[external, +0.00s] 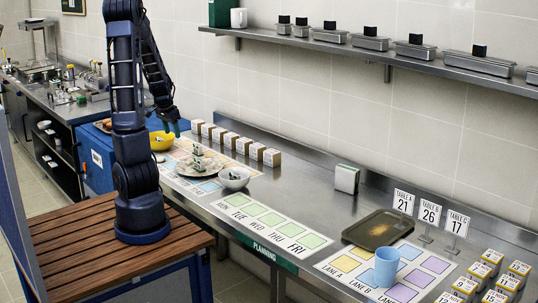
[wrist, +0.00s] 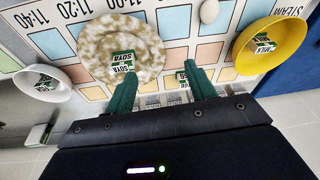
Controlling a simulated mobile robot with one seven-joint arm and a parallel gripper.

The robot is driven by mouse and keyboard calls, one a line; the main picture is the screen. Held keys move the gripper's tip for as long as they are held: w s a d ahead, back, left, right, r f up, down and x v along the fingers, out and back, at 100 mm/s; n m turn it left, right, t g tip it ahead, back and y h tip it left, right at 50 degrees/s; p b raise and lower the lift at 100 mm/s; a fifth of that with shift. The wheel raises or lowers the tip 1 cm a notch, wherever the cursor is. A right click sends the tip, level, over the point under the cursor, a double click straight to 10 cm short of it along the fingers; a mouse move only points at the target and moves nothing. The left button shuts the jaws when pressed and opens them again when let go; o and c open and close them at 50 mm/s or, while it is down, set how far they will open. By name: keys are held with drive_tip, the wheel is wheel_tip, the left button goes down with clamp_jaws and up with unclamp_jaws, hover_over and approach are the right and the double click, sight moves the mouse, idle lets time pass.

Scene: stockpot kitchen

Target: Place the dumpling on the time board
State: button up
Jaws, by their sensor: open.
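The time board (wrist: 183,21) lies flat on the counter, with printed times and rows of coloured squares. It also shows in the external view (external: 178,183), partly covered by dishes. A small pale oval (wrist: 209,11), possibly the dumpling, lies on the board at the top of the wrist view. I cannot tell for certain which is the dumpling. My gripper (wrist: 160,84) is open above the board, its two green fingers apart. It also shows in the external view (external: 174,128). Nothing shows held between the fingers.
A speckled plate (wrist: 148,42) with small labelled blocks sits by the left finger. A white bowl (wrist: 52,94) is left and a yellow bowl (wrist: 294,32) right, each with a labelled block inside. Small boxes (external: 244,145) line the wall. A weekday board (external: 295,240) lies nearer the front.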

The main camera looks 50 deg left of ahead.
drive_tip(key=w+d+r+m+y, duration=0.1)
drive_tip(key=d+r, duration=0.4)
drive_tip(key=d, duration=0.5)
drive_tip(key=d+r, duration=0.5)
drive_tip(key=d, duration=0.4)
drive_tip(key=s+d+r+t+h, duration=0.1)
drive_tip(key=s+d+r, duration=0.3)
drive_tip(key=d, duration=0.3)
drive_tip(key=s+d+r+t+h, duration=0.1)
drive_tip(key=s+d+r, duration=0.3)
drive_tip(key=s+d, duration=0.3)
drive_tip(key=shift+s, duration=0.15)
